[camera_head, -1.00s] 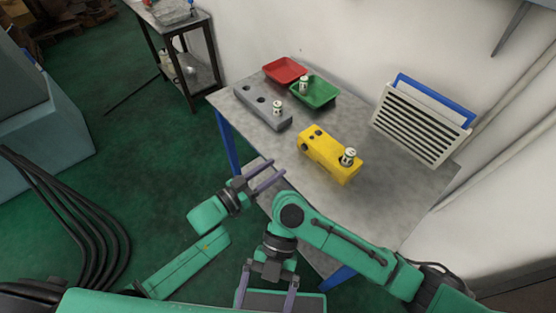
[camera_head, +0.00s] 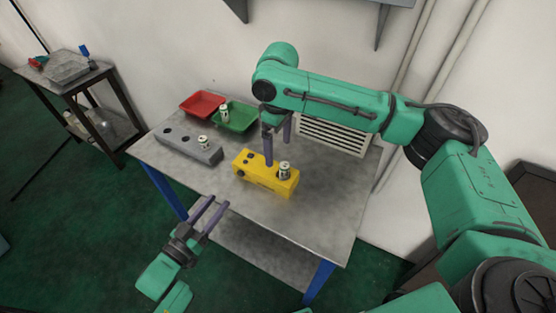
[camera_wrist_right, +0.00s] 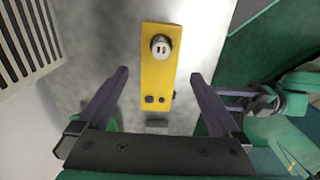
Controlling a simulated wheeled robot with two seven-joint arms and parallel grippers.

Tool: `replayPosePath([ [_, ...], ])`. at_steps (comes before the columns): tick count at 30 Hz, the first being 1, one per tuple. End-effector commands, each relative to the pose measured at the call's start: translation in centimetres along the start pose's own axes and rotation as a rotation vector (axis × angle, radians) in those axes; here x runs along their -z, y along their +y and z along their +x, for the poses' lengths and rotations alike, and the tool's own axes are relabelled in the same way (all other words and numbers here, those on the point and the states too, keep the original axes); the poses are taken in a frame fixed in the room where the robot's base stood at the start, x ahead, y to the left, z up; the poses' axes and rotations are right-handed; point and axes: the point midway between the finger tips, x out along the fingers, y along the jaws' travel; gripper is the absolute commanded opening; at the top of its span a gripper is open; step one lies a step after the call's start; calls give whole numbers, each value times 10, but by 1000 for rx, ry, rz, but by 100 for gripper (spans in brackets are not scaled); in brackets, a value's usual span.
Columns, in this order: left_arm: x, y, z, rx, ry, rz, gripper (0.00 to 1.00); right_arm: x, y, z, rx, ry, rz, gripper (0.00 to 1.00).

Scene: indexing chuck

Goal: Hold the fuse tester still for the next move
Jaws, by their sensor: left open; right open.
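The yellow fuse tester (camera_head: 258,177) lies on the grey table, with a pale cylindrical fuse (camera_head: 284,170) standing at its right end. In the right wrist view the tester (camera_wrist_right: 157,77) lies between and beyond the finger lines, with the fuse (camera_wrist_right: 161,47) at its far end and small dark buttons at its near end. My right gripper (camera_head: 278,153) is open, fingers down, above the tester; I see no contact. My left gripper (camera_head: 219,200) is open and empty off the table's front edge, its fingers towards the table.
A grey block (camera_head: 185,145) with dark holes and one fuse stands left of the tester. Behind it are a red tray (camera_head: 202,103) and a green tray (camera_head: 240,117), the green one holding a fuse. A slatted panel (camera_head: 335,137) stands behind the table's right part. The table's front right is bare.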

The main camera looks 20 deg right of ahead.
Motion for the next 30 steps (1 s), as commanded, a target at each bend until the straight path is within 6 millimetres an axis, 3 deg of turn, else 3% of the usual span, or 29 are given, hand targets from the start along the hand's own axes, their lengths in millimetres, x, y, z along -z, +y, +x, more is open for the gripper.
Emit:
replayPosePath([
  [9,0,0,0,0,0,0,50,-1,-1,79,3,-4,-2,100],
  [15,0,0,0,0,0,0,50,-1,-1,117,2,-3,-3,100],
  [26,0,0,0,0,0,0,50,0,-1,128,1,-1,-4,100],
  [30,0,0,0,0,0,0,50,0,-1,128,1,-1,-4,46],
])
